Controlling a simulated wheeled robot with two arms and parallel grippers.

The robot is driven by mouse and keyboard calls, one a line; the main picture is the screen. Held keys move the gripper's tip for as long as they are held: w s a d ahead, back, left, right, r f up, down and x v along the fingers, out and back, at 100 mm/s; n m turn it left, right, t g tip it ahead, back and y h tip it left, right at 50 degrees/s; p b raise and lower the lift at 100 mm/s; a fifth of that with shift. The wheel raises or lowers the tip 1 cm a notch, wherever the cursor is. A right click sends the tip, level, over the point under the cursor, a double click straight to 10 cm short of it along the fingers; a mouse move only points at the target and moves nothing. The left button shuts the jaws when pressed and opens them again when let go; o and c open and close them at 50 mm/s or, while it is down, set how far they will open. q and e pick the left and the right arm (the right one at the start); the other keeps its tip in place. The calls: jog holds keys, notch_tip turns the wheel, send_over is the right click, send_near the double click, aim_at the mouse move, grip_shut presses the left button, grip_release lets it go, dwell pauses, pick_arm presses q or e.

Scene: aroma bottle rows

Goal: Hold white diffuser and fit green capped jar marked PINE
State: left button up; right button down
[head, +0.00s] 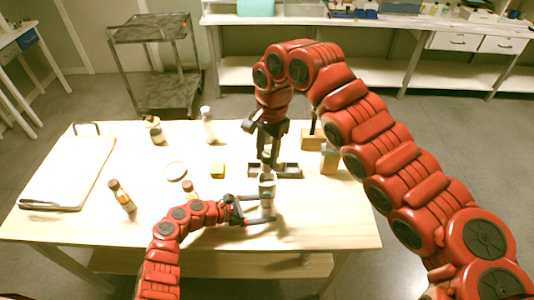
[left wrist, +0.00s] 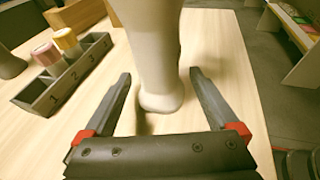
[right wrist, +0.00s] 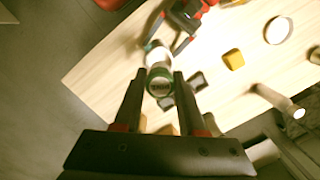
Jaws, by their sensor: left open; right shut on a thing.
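The white diffuser (head: 267,192) stands upright on the table near its front. In the left wrist view its pale body (left wrist: 155,45) rises between the fingers. My left gripper (head: 268,208) is open around its lower part, one finger on each side with gaps. My right gripper (head: 267,158) points down above the diffuser. It is shut on a small jar with a dark green cap (right wrist: 159,82), seen between its fingertips in the right wrist view. The diffuser's top (right wrist: 157,55) lies just beyond the jar; I cannot tell if they touch. The PINE marking is not readable.
A dark numbered rack (head: 289,172) behind the diffuser holds a red-capped jar (left wrist: 44,53) and a yellow-capped jar (left wrist: 67,41).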

aim_at(267, 171)
pick_arm(q)
jog(key=c, duration=0.9)
jog(key=shift+c, duration=0.2)
pick_arm(e)
jog(key=shift+f, duration=1.35)
jog(key=shift+f, duration=0.2)
jog(key=shift+f, duration=1.75)
jog(key=shift+c, duration=2)
grip_release()
